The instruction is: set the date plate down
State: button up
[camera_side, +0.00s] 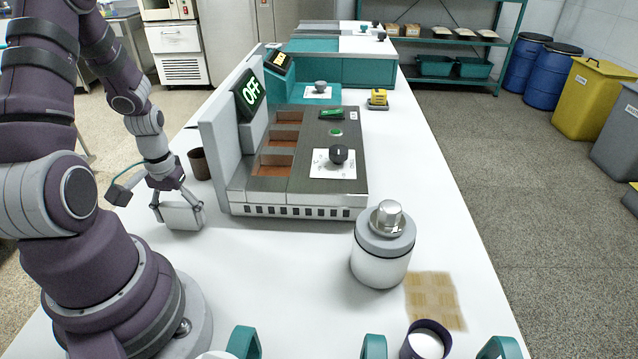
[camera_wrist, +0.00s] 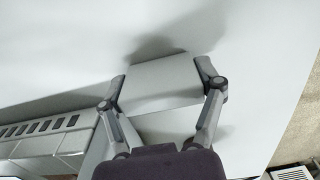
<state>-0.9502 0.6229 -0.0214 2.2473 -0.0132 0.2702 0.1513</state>
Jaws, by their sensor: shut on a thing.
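The date plate (camera_side: 181,214) is a pale grey, flat block in the side view, low at the left part of the white table. It also shows in the wrist view as a light panel (camera_wrist: 160,84) between the two fingers. My gripper (camera_side: 180,204) is shut on it, one finger at each side. In the wrist view my gripper (camera_wrist: 162,80) has its fingertips against the panel's left and right edges. A soft shadow lies on the table beside the plate. I cannot tell whether its lower edge touches the table.
A brown cup (camera_side: 199,164) is just behind the plate. A white, grey-topped jar (camera_side: 383,245) stands farther right.

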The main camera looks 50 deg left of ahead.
aim_at(176, 205)
jog(key=o, duration=1)
jog(key=shift+r, duration=0.4)
notch_tip(176, 205, up, 11)
jog(key=shift+r, duration=0.1)
jog(key=w+d+r+m+t, duration=0.1)
jog(key=d+r+m+t, duration=0.1)
jog(key=d, duration=0.3)
jog(key=w+d+r+m+t, duration=0.1)
jog(key=w+d+r+m, duration=0.1)
jog(key=d, duration=0.4)
jog(key=w+d+r+m+t, duration=0.1)
jog(key=d+r+m+t, duration=0.1)
jog(key=d+r+m, duration=0.2)
jog(key=shift+w+d+m+t, duration=0.2)
jog(key=shift+d+m+t, duration=0.1)
jog(key=shift+d+m, duration=0.3)
